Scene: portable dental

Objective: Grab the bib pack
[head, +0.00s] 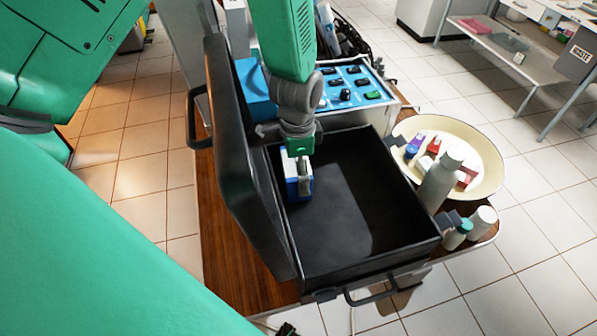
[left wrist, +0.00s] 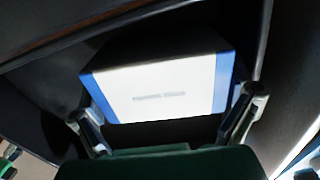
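The bib pack (head: 292,188) is a small white box with blue sides. It stands inside the open black case (head: 345,262), near its left wall. I cannot tell whether it rests on the case floor. My left gripper (head: 302,177) reaches down from above, with a grey finger in front of the pack. In the left wrist view, the pack's white face (left wrist: 158,92) is towards me, with small blurred print. The fingers of my left gripper (left wrist: 168,118) lie close along both sides of the pack. Whether they press on it is unclear. My right gripper is not in view.
The case's raised lid (head: 238,165) stands left of the pack. A blue control panel (head: 350,85) is behind the case. A cream basin (head: 483,155) with small boxes and several bottles (head: 440,180) stand to the right. The right part of the case is empty.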

